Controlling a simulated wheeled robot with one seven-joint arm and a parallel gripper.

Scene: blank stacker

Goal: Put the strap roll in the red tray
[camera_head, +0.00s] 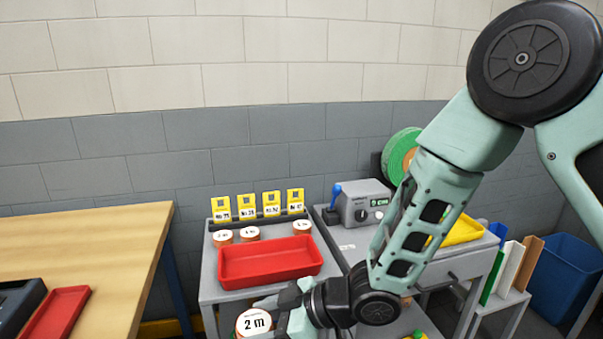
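A strap roll (253,322) with a round white label reading "2 m" is at the bottom edge of the head view, in front of the grey stand. My gripper (274,315) reaches in from the right, with its pale fingers at the roll. It appears shut on the roll; the fingertips and the roll's lower part are partly hidden or cut off. The label faces the camera. The red tray (270,263) lies on the stand's top, above and behind my gripper in the picture. It looks empty.
Small white-topped rolls (249,233) stand behind the tray, below yellow cards (271,204). A grey device (360,205), a green reel (402,152) and a yellow tray (463,231) are right. A wooden table (95,245) with another red tray (58,312) is left.

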